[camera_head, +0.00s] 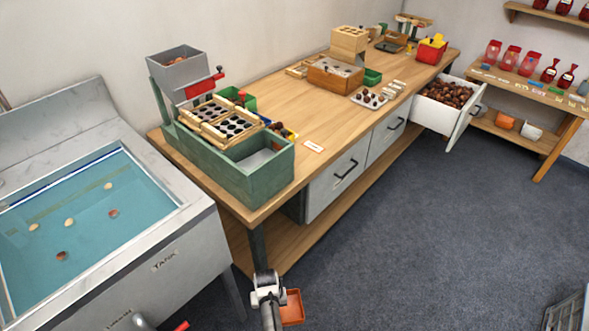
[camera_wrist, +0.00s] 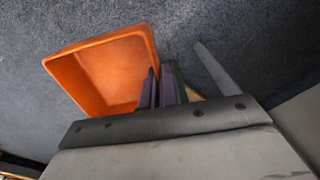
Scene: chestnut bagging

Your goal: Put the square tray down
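The square tray (camera_wrist: 100,72) is orange with raised walls and looks empty. In the wrist view my gripper (camera_wrist: 158,78) is shut on its right-hand wall, the dark fingers close together at that edge. In the head view the tray (camera_head: 292,308) shows at the bottom centre, beside my gripper (camera_head: 281,297), in front of the workbench's near end. The floor shows beneath it, and it appears held in the air. My wrist partly hides the tray in the head view.
The wooden workbench (camera_head: 300,118) carries a green sorting station (camera_head: 240,170), a wooden box (camera_head: 335,77) and small containers. A water tank (camera_head: 80,215) stands at left. A drawer of chestnuts (camera_head: 432,116) stands open. The floor (camera_head: 400,240) at right is clear, with a crate (camera_head: 566,312) lower right.

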